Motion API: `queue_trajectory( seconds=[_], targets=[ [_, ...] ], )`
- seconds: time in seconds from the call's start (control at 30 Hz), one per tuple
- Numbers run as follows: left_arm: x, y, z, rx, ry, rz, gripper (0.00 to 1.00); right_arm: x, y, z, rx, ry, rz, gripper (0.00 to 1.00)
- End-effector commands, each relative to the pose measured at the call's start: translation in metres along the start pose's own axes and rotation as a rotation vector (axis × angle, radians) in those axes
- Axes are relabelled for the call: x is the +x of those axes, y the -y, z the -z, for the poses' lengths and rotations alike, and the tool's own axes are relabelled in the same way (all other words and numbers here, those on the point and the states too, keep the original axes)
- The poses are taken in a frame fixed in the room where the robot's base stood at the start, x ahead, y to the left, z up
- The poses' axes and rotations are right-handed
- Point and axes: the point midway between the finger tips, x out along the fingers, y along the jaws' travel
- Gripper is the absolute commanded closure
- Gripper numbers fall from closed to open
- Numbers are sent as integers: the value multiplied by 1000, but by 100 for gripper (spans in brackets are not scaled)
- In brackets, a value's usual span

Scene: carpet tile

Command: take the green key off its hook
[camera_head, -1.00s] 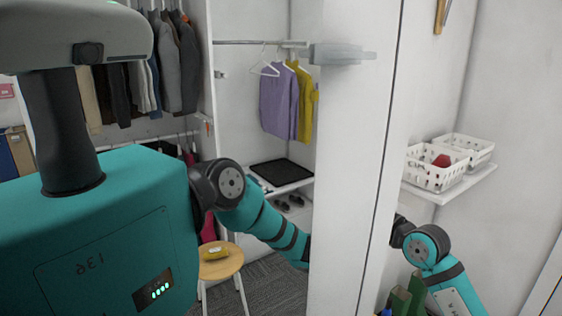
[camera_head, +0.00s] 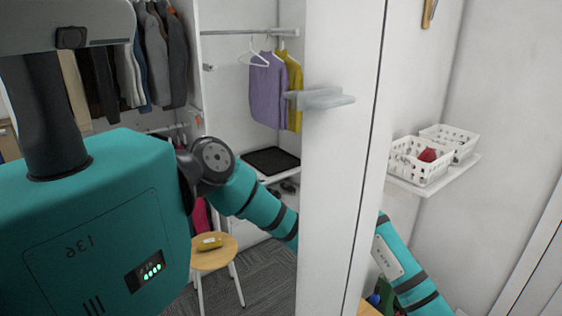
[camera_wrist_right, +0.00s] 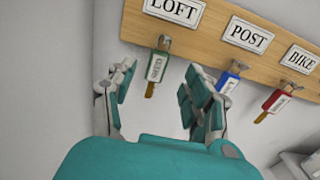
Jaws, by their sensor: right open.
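The green key (camera_wrist_right: 156,68) hangs from its hook on a wooden board (camera_wrist_right: 218,36), under the plate reading LOFT, in the right wrist view. It has a green tag with a pale label and a brass-coloured lower end. My right gripper (camera_wrist_right: 158,92) is open and empty. Its fingers stand left and right of the green key in the picture, with the key showing in the gap beyond the fingertips and no contact visible. My left gripper is not in view. In the head view my right gripper is not visible.
A blue key (camera_wrist_right: 231,78) under POST and a red key (camera_wrist_right: 277,98) under BIKE hang to the right. In the head view stand a white partition (camera_head: 335,180), a shelf (camera_head: 432,185) with white baskets (camera_head: 415,168), and a stool (camera_head: 213,258). Clothes hang at the back.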

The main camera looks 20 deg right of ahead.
Motion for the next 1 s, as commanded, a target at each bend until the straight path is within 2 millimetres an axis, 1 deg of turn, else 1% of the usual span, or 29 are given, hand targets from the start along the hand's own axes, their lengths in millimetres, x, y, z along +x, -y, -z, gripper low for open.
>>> queue_trajectory(
  seconds=[0.03,0.17,0.3,0.4,0.6,0.67,1.0],
  targets=[
    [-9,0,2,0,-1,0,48,7,-2,-3,2,-2,-1,48],
    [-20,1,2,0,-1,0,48,26,-3,-1,2,-1,0,48],
    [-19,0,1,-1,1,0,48,42,-3,2,2,0,-1,48],
    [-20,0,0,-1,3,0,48,46,-3,3,0,0,0,48],
    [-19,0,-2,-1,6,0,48,46,-3,4,1,1,0,48],
    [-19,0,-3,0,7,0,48,46,-3,4,1,1,0,55],
    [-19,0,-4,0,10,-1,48,45,-3,4,1,0,0,99]
  ],
)
